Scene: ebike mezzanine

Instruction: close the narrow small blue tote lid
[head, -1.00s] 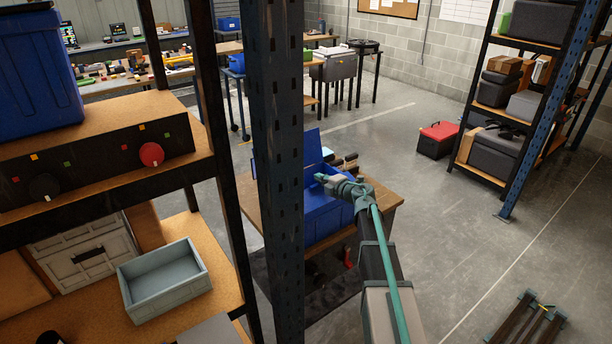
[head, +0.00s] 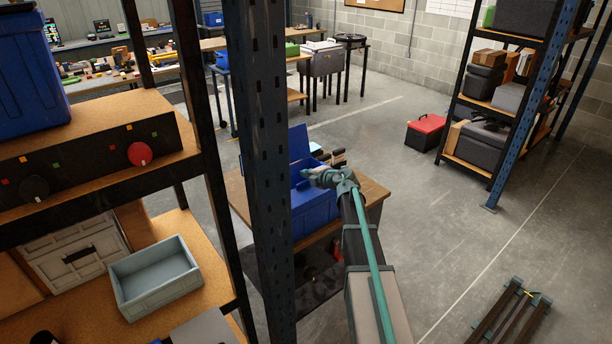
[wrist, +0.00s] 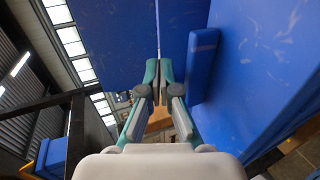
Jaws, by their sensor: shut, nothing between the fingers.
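The blue tote (head: 316,212) stands on a wooden table in the head view, with its lid (head: 299,144) raised up at the back left. My gripper (head: 309,175) is over the tote's upper part, close to the lid. In the wrist view my gripper (wrist: 159,75) is shut and empty, its fingertips between two large blue panels. The left panel (wrist: 112,38) seems to be the lid and the right panel (wrist: 265,70) the tote body. I cannot tell whether the fingers touch either one. The rack post hides the tote's left side in the head view.
A dark blue rack post (head: 260,150) stands in front of the table. A grey open bin (head: 155,280) sits on the near shelf, with another blue tote (head: 35,70) above. Small items lie behind the tote. The floor (head: 430,210) right of the table is open.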

